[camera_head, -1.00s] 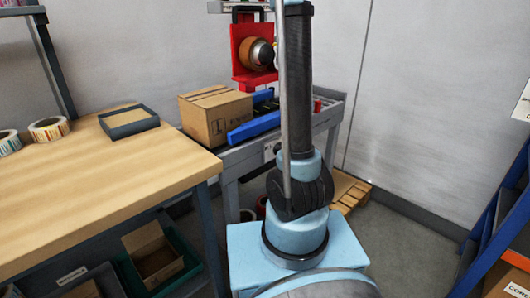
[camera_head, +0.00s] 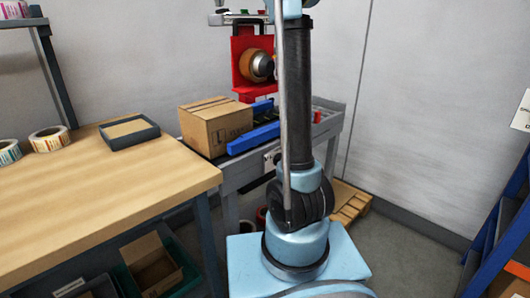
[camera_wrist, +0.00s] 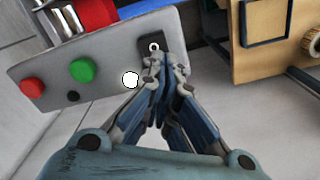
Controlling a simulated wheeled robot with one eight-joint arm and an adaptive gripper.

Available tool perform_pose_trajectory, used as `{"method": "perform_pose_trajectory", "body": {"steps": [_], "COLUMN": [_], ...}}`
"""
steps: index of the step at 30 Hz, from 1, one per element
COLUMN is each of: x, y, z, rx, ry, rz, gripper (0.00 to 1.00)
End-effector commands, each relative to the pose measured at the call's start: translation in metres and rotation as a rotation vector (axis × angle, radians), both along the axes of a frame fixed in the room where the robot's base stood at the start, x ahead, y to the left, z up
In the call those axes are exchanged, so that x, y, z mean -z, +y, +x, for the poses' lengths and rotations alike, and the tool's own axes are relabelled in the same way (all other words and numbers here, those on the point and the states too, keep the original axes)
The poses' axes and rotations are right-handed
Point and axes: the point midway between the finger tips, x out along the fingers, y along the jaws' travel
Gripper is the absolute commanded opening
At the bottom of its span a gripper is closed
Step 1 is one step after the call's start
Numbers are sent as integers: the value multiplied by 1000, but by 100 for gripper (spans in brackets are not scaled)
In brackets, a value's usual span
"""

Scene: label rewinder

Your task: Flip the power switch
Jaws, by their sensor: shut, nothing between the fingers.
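The wrist view shows a grey control panel (camera_wrist: 110,62) with a dark switch (camera_wrist: 154,47) near its right end. The switch carries a white ring mark at its upper part. My gripper (camera_wrist: 164,62) is shut and empty, its fingertips right at the switch and covering its lower part. I cannot tell whether they touch it. A red button (camera_wrist: 32,87), a green button (camera_wrist: 81,70) and a white round button or lamp (camera_wrist: 130,79) sit to the left on the panel. My gripper is out of the head view.
A cardboard box (camera_head: 215,125) and blue rails (camera_head: 253,137) lie on the grey conveyor table (camera_head: 240,172). A red bracket with a roll (camera_head: 245,62) stands behind. A wooden workbench (camera_head: 100,190) is at the left. Blue shelving (camera_head: 500,235) is at the right.

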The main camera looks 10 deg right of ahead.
Motion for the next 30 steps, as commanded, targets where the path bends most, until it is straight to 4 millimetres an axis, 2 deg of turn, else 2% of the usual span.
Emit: {"method": "perform_pose_trajectory", "body": {"steps": [24, 30], "x": [-53, -60], "y": [0, 0], "z": [1, 0], "rx": [0, 0], "ry": [0, 0], "rz": [0, 0], "gripper": [0, 0]}}
